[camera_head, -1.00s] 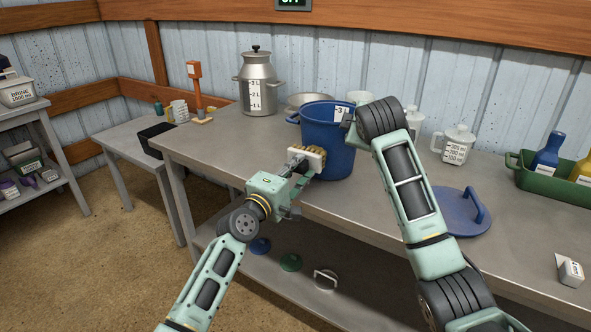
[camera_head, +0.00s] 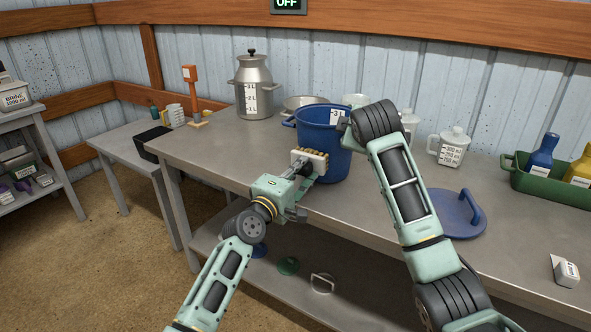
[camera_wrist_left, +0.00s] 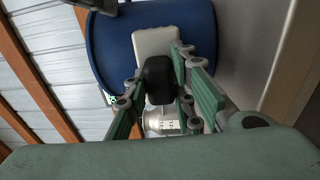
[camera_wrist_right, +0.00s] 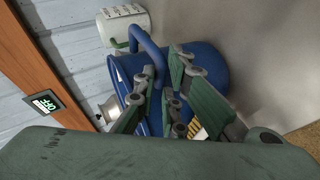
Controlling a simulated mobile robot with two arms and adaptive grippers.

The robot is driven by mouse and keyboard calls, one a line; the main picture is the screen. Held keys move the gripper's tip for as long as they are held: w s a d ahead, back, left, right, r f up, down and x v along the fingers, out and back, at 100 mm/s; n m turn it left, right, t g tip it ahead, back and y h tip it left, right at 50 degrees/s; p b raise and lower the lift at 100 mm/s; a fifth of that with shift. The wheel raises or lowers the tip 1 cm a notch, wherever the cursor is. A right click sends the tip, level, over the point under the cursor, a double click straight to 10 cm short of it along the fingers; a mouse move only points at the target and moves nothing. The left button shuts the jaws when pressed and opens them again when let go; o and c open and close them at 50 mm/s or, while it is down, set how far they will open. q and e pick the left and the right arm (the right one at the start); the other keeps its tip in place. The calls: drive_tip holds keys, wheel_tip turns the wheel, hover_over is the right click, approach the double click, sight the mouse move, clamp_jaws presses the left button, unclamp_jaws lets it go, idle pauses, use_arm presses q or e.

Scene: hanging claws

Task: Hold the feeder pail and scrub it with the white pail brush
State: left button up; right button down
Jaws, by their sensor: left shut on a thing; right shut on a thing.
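The blue feeder pail (camera_head: 330,160) stands upright on the grey worktable near its front edge. The white pail brush (camera_head: 309,158), with tan bristles, is against or very near the pail's front left side; exact contact is hard to tell. My left gripper (camera_head: 295,180) is shut on the brush's dark handle; the white brush block also shows in the left wrist view (camera_wrist_left: 154,44). My right gripper (camera_wrist_right: 162,98) is shut on the pail at its rim or handle side, as the right wrist view shows; in the head view my right arm hides the fingers. Bristles (camera_wrist_right: 198,132) show below the right fingers.
A steel milk can (camera_head: 254,92) and a metal bowl (camera_head: 300,102) stand behind the pail. A blue lid (camera_head: 452,212), a white jug (camera_head: 451,147) and a green tray (camera_head: 535,183) with bottles lie to the right. The table's front left is clear.

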use_arm(q)
drive_tip(key=shift+s+d+r, duration=0.1)
drive_tip(key=shift+s+d, duration=0.5)
drive_tip(key=shift+d, duration=0.2)
drive_tip(key=shift+w+a, duration=1.25)
drive_tip(key=shift+a, duration=0.2)
drive_tip(key=shift+s+d, duration=0.6)
drive_tip(key=shift+d, duration=0.2)
drive_tip(key=shift+s+d, duration=0.55)
drive_tip(key=shift+d, duration=0.2)
drive_tip(key=shift+w+a, duration=0.5)
drive_tip(key=shift+a, duration=0.3)
drive_tip(key=shift+w+a, duration=0.45)
drive_tip(key=shift+a, duration=0.3)
drive_tip(key=shift+s+d, duration=0.45)
drive_tip(key=shift+d, duration=0.3)
drive_tip(key=shift+s+d, duration=0.45)
drive_tip(key=shift+d, duration=0.3)
drive_tip(key=shift+w+a, duration=1.15)
drive_tip(key=shift+a, duration=0.3)
drive_tip(key=v, duration=0.7)
